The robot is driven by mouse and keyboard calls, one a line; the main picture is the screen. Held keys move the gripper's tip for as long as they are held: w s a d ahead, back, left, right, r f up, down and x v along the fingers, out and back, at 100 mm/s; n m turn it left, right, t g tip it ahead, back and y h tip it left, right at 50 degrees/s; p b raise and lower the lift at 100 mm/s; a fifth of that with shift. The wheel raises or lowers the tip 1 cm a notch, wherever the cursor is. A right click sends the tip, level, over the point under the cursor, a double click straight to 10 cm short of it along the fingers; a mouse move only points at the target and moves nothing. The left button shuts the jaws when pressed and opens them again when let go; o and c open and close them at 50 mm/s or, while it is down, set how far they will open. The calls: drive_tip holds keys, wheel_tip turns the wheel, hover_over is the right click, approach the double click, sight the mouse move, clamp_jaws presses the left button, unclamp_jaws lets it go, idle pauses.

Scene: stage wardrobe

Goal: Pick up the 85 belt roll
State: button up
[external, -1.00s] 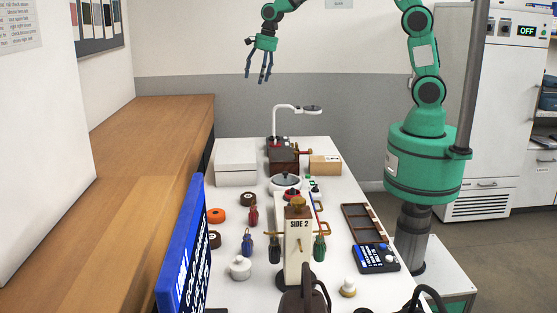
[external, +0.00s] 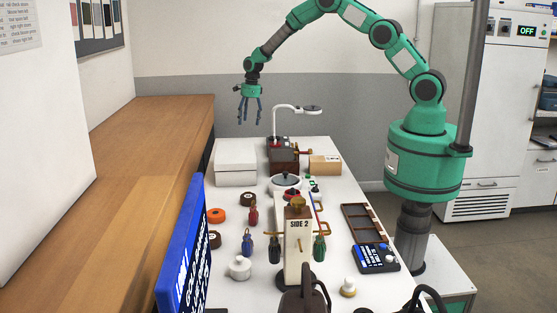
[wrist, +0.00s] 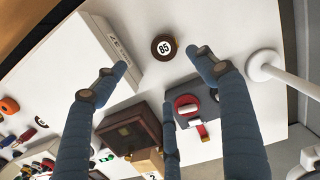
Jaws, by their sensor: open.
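The 85 belt roll (wrist: 164,47) is a small dark brown disc with a white label reading 85. It lies on the white table top in the wrist view, near the top middle, between and beyond my spread fingertips. I cannot make it out in the external view. My gripper (external: 249,119) has blue-grey fingers, points down and hangs above the far end of the table. In the wrist view my gripper (wrist: 163,62) is open and empty, apart from the roll.
A white box (external: 235,163) stands close to the roll's side. A desk lamp (external: 297,109), a dark brown box (external: 284,160) and a light wooden box (external: 325,165) are also at the far end. Other rolls, including an orange one (external: 217,215), lie nearer.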

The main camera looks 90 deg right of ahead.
drive_tip(key=shift+d+f+m, duration=0.4)
drive_tip(key=shift+d+f, duration=0.15)
drive_tip(key=shift+f, duration=0.35)
drive_tip(key=shift+w+a+f+b, duration=0.1)
drive_tip(key=shift+w+f+b, duration=0.15)
drive_tip(key=shift+f, duration=1.9)
drive_tip(key=shift+w+a+f+b, duration=0.1)
drive_tip(key=shift+w+f, duration=0.1)
drive_tip(key=shift+f, duration=1.9)
drive_tip(key=shift+w+f+b, duration=0.2)
drive_tip(key=shift+f, duration=1.1)
drive_tip(key=shift+w+f+b, duration=0.15)
drive_tip(key=shift+f, duration=1.15)
drive_tip(key=c, duration=1.3)
